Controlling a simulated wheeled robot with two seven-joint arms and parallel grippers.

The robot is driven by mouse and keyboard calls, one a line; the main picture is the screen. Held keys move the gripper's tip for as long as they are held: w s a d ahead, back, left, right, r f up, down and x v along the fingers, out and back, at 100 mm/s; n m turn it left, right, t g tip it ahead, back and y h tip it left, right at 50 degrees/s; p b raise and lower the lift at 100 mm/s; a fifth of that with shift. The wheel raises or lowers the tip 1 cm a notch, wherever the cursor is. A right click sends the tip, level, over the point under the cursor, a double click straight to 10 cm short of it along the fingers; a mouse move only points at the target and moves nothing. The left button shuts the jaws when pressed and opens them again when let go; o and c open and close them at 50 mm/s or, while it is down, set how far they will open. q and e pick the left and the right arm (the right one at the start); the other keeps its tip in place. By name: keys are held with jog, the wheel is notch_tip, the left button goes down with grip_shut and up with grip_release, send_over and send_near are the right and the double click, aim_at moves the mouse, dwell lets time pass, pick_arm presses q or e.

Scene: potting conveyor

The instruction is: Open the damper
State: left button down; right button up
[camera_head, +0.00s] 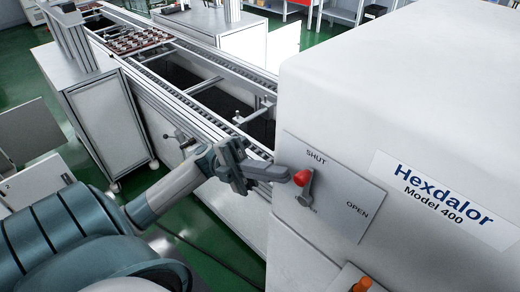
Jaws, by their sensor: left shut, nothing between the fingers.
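The damper lever has a red knob (302,177) and a grey metal arm (306,193). It sits on a grey plate (340,196) on the side of the white Hexdalor machine. The plate reads SHUT at the top and OPEN at the lower right. The knob is up, below the word SHUT. My left gripper (286,174) comes in from the left, shut and empty, with its tips just left of the knob. I cannot tell whether they touch it. My right gripper is out of view.
The white machine housing (430,90) fills the right side. A conveyor (190,88) runs behind my left arm, with a tray of pots (133,40) at its far end. A white cabinet (105,120) stands at left. An orange part (362,285) shows at the bottom edge.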

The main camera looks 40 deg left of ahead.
pick_arm(q)
jog(key=shift+p+x, duration=0.35)
jog(key=shift+x, duration=0.55)
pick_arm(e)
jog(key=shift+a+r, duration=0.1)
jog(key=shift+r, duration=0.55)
pick_arm(q)
jog(key=shift+w, duration=0.1)
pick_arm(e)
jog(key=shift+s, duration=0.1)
